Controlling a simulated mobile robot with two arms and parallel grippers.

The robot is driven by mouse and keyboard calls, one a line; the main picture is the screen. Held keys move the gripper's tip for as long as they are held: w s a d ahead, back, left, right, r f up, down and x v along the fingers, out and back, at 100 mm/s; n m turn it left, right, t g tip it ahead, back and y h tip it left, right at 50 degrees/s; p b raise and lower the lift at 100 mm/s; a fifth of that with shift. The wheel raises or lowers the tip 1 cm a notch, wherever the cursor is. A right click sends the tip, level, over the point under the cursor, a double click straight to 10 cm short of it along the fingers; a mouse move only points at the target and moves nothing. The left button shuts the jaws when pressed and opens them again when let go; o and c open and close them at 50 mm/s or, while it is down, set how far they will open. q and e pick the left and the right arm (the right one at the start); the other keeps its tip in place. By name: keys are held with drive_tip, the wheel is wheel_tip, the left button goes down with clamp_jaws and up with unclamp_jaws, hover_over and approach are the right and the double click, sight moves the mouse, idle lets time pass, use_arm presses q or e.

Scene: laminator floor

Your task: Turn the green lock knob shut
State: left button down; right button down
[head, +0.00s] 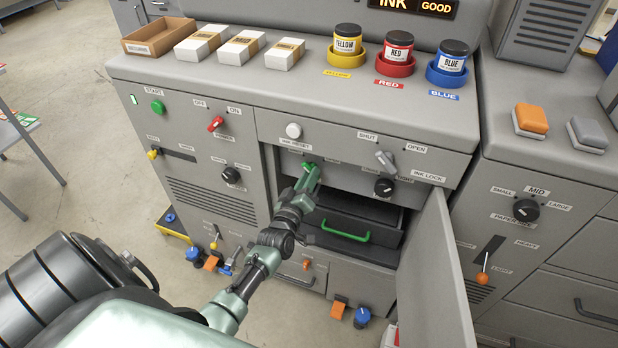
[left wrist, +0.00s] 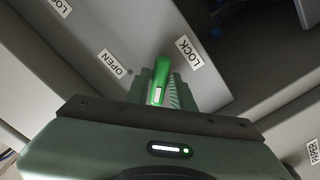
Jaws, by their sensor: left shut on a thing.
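The green lock knob (head: 310,167) is on the machine front, inside the opening below the white ink reset button. It also shows in the left wrist view (left wrist: 161,72), as a green lever between the OPEN label (left wrist: 115,64) and the LOCK label (left wrist: 188,52). My left gripper (head: 308,182) is shut on the knob; its fingers hide part of it. In the left wrist view the lever stands about upright in the picture, between the two labels. My right gripper is not in view.
A grey door (head: 435,275) stands open to the right of my left arm. A drawer with a green handle (head: 345,231) lies in the opening below the knob. A black knob (head: 384,187) and a grey ink lock lever (head: 386,161) are to the right.

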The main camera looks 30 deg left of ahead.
use_arm(q)
drive_tip(key=shift+n, duration=0.4)
drive_tip(key=c, duration=1.2)
unclamp_jaws()
drive_tip(key=shift+c, duration=0.2)
drive_tip(key=shift+s, duration=0.1)
drive_tip(key=v, duration=0.7)
drive_tip(key=shift+s, duration=0.35)
drive_tip(key=shift+d, duration=0.1)
